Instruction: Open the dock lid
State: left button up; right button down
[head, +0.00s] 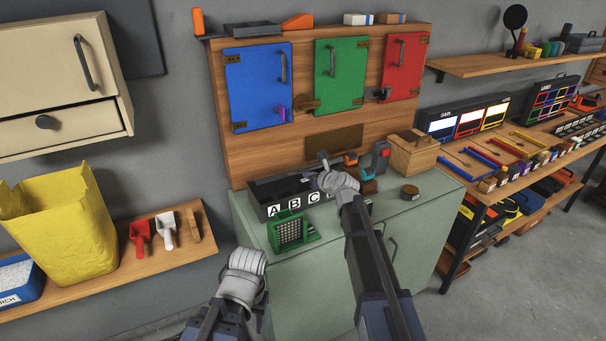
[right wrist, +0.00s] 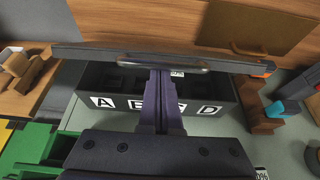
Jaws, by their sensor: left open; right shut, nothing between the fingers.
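The dock is a dark grey box (head: 262,204) on the green cabinet, with white letter labels along its front. In the right wrist view the dock front (right wrist: 222,111) shows labels A to D, with dark compartments behind. The lid (right wrist: 100,55) shows as a long dark panel seen nearly edge-on above the box, apparently raised, with a bar handle (right wrist: 185,63). My right gripper (head: 323,157) is over the dock; its shut, empty fingers (right wrist: 163,78) reach the handle, but contact is unclear. My left gripper (head: 248,262) is open, low in front of the cabinet, its fingertips hard to see.
A green gridded holder (head: 289,231) stands in front of the dock. A wooden box (head: 412,156) and a small round wooden piece (head: 409,193) are to the right. Blue, green and red doors (head: 258,85) hang on the panel behind.

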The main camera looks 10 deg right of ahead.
jog(key=w+r+p, duration=0.1)
jog(key=r+p, duration=0.1)
jog(key=w+a+r+p, duration=0.1)
jog(key=w+r+p, duration=0.3)
jog(key=r, duration=0.1)
jog(key=shift+w+a+r+p, duration=0.1)
jog(key=shift+a+p, duration=0.1)
jog(key=shift+p, duration=0.1)
jog(key=shift+w+a+r+p, duration=0.5)
jog(key=shift+w+r+p, duration=0.2)
jog(key=shift+w, duration=0.85)
jog(key=shift+w+a+r+p, duration=0.5)
jog(key=shift+w+r+p, duration=0.2)
jog(key=shift+w, duration=0.8)
jog(key=shift+w+a+r+p, duration=0.5)
jog(key=shift+w+r+p, duration=0.2)
jog(key=shift+w, duration=0.85)
jog(key=shift+r, duration=0.1)
